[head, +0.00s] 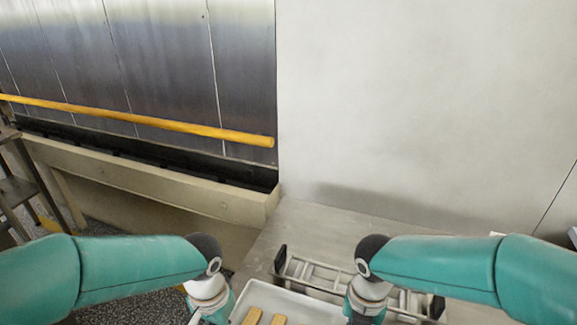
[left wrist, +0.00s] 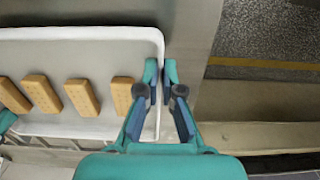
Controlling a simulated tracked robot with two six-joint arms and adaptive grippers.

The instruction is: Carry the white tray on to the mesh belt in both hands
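The white tray (head: 292,301) is at the bottom of the head view, between my two grippers, with tan biscuits in it. In the left wrist view the tray (left wrist: 100,38) fills the left half and holds several biscuits (left wrist: 82,97) in a row. My left gripper (left wrist: 160,72) is at the tray's end wall, one finger on each side of the rim, closed up on it. My right gripper (head: 364,314) is at the tray's other end; its fingers are hidden below the frame. Whether the tray is lifted cannot be told. I cannot make out the mesh belt for certain.
A metal rail frame (head: 318,273) with black end pieces lies just beyond the tray on a grey surface (head: 315,222). A tall pale panel (head: 420,100) stands behind. A yellow bar (head: 150,121) crosses steel panels at left, above a beige ledge (head: 150,186).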

